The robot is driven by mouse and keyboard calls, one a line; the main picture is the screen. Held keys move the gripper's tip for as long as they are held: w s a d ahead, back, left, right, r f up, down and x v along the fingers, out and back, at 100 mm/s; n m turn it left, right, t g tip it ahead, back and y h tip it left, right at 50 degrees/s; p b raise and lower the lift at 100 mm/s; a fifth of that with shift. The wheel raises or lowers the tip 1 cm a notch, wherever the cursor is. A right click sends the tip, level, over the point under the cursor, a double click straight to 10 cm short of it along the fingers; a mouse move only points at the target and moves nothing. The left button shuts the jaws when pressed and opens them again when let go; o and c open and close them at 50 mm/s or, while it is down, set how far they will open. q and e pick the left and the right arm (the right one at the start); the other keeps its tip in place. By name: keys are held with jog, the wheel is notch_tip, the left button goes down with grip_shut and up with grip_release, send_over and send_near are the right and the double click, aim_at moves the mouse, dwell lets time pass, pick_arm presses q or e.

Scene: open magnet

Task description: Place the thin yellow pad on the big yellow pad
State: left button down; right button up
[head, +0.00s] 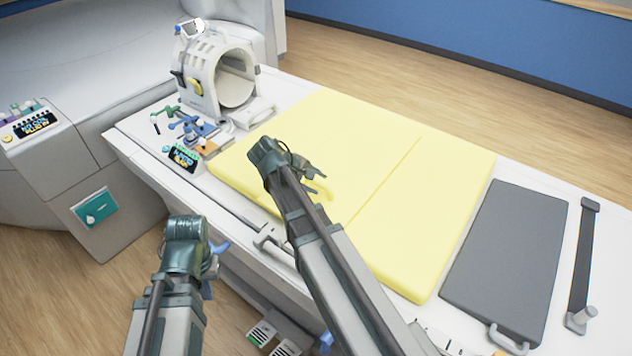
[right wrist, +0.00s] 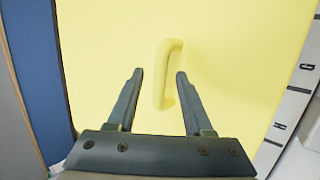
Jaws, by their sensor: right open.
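Two yellow padded sections lie side by side on the white bed, meeting at a seam; which one is the thin pad and which the big pad is hard to tell. The left section (head: 345,125) carries a yellow handle (right wrist: 168,75). The right section (head: 420,220) is plain with a thick front edge. My right gripper (head: 312,180) is open over the left section. In the right wrist view its fingertips (right wrist: 159,74) stand on either side of the handle, not closed on it. My left gripper (head: 202,258) is low in front of the bed, its fingers mostly hidden.
A white ring-shaped coil (head: 220,75) stands at the bed's far left end, with small coloured devices (head: 188,128) near it. A grey pad (head: 508,255) with a handle lies right of the yellow sections. A dark strap (head: 582,260) lies at the far right.

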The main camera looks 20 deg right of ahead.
jog(key=shift+p+v, duration=4.4)
jog(key=shift+v, duration=1.5)
jog(key=s+a+f+y, duration=0.2)
jog(key=s+a+y, duration=0.1)
jog(key=s+a, duration=0.5)
jog(key=s+a+f+g+y, duration=0.1)
jog(key=s+a+f+y, duration=0.2)
jog(key=s+a, duration=0.5)
jog(key=shift+s+a+m+y, duration=0.3)
jog(key=shift+a+m, duration=0.1)
jog(key=shift+a, duration=0.15)
